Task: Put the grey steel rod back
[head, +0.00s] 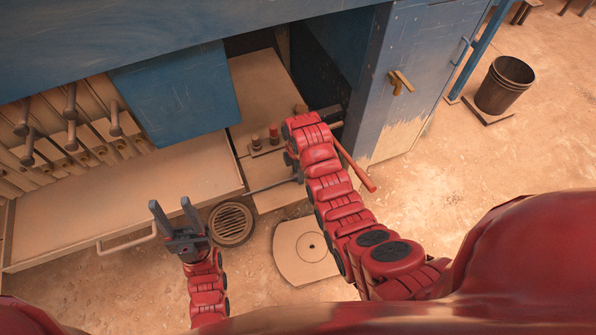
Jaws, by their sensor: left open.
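A thin grey steel rod (270,187) lies nearly level in the picture, in front of the open bay and right of the pale tray. Its right end meets small dark parts beside my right arm. These may be my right gripper (298,174), mostly hidden behind the red arm links; I cannot tell whether it grips the rod. My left gripper (175,216) is open and empty, fingers pointing up in the picture, left of the round floor drain and well apart from the rod.
A pale tray (190,180) with a handle juts out at the left, below several pegs. A red bar (355,166) sticks out right of my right arm. A blue cabinet door (425,65) stands at the right. A bucket (504,84) stands beyond, with open floor in front.

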